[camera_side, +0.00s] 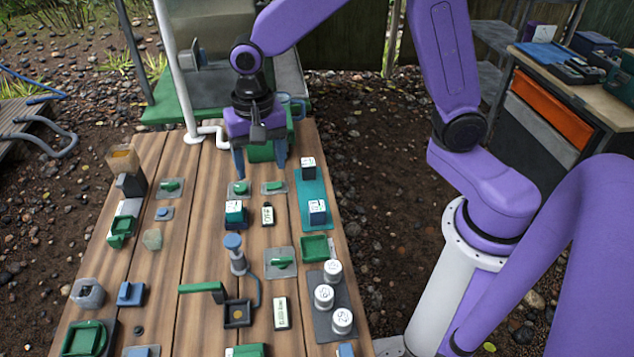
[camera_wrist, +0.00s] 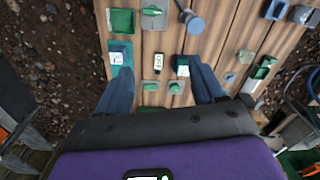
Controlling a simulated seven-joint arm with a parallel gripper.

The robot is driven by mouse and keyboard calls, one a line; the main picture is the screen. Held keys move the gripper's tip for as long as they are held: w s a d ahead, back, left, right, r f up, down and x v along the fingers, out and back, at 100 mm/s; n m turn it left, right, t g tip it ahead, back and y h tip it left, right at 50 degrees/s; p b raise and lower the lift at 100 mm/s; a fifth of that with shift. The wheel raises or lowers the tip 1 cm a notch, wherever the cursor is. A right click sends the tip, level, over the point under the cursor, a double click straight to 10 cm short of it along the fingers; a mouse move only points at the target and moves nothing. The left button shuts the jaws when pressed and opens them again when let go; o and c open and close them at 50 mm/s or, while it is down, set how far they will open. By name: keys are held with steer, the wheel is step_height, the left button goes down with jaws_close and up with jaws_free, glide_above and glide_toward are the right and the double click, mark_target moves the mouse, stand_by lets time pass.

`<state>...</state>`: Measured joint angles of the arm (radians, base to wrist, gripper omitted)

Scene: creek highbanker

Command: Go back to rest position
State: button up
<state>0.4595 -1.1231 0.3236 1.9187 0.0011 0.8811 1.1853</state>
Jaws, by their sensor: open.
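My gripper (camera_side: 259,168) is purple with two blue fingers and hangs above the far end of the wooden table (camera_side: 190,265). Its fingers are spread apart with nothing between them. In the wrist view the gripper (camera_wrist: 160,88) shows the same open fingers, pointing toward the table top. Below and near the fingers are small green-handled plates (camera_side: 274,188) and a dark block with a white label (camera_side: 235,213). No contact between fingers and objects shows.
A teal tray (camera_side: 313,190) with labelled blocks lies at the right edge. A grey tray (camera_side: 325,295) holds several white weights. A blue-topped post (camera_side: 235,255) and a green lever (camera_side: 202,287) rise from the table. A white pipe (camera_side: 172,70) stands at the far left. A workbench (camera_side: 548,110) stands right.

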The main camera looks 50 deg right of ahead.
steer(key=s+d+r+n, duration=0.1)
steer(key=s+d+n, duration=0.4)
steer(key=s+n, duration=0.5)
steer(key=s+d+r+n, duration=0.2)
steer(key=s+d+n, duration=0.45)
steer(key=s, duration=0.65)
steer(key=w+a+f+m, duration=0.2)
steer(key=w+a+m, duration=0.3)
steer(key=w, duration=0.5)
steer(key=w+a+f+m, duration=0.2)
steer(key=w+a+m, duration=0.1)
steer(key=w+m, duration=0.55)
steer(key=w+a+f+m, duration=0.2)
steer(key=w+a+m, duration=0.15)
steer(key=w, duration=0.85)
steer(key=m, duration=1.8)
glide_above(240, 187)
steer(key=shift+n, duration=0.25)
step_height(240, 187, down, 17)
steer(key=shift+r, duration=0.1)
steer(key=shift+f, duration=4.35)
